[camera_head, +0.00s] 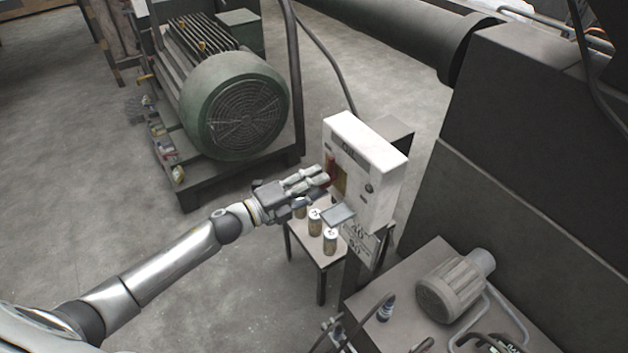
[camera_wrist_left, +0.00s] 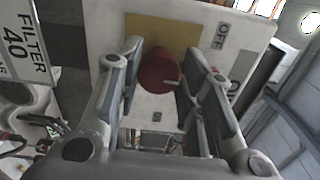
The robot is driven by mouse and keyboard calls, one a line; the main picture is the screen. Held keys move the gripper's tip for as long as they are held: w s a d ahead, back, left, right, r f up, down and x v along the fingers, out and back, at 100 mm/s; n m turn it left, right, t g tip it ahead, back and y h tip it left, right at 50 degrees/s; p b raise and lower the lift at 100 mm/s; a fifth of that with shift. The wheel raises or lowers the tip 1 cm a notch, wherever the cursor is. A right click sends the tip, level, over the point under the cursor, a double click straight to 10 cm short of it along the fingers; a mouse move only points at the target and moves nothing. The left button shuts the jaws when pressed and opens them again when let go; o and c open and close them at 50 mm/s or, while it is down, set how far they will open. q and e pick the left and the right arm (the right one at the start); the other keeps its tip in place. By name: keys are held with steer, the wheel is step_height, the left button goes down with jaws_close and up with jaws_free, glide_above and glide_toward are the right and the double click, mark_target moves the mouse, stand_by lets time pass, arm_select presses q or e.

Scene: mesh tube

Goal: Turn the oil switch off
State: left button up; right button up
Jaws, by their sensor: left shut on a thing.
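The oil switch is a white box (camera_head: 378,150) on a stand, right of centre in the head view. Its red knob (camera_head: 331,166) sits on the front face, partly hidden by my left gripper (camera_head: 322,178). In the left wrist view the red knob (camera_wrist_left: 158,72) lies between the two fingers of my left gripper, in front of a yellow plate (camera_wrist_left: 146,29). My left gripper is shut on the knob. An OFF label (camera_wrist_left: 222,35) shows beside the plate; a second label (camera_wrist_left: 235,88) is partly hidden by a finger. My right gripper is not in view.
Several cans (camera_head: 330,240) stand on a small table (camera_head: 305,252) below the box. A large green motor (camera_head: 240,105) stands behind my left arm. Dark machinery (camera_head: 530,150) fills the right side. Open floor lies to the left.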

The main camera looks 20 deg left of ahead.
arm_select(q)
steer(key=shift+n, duration=0.4)
steer(key=o, duration=1)
steer(key=v, duration=1.2)
steer(key=shift+a, duration=0.1)
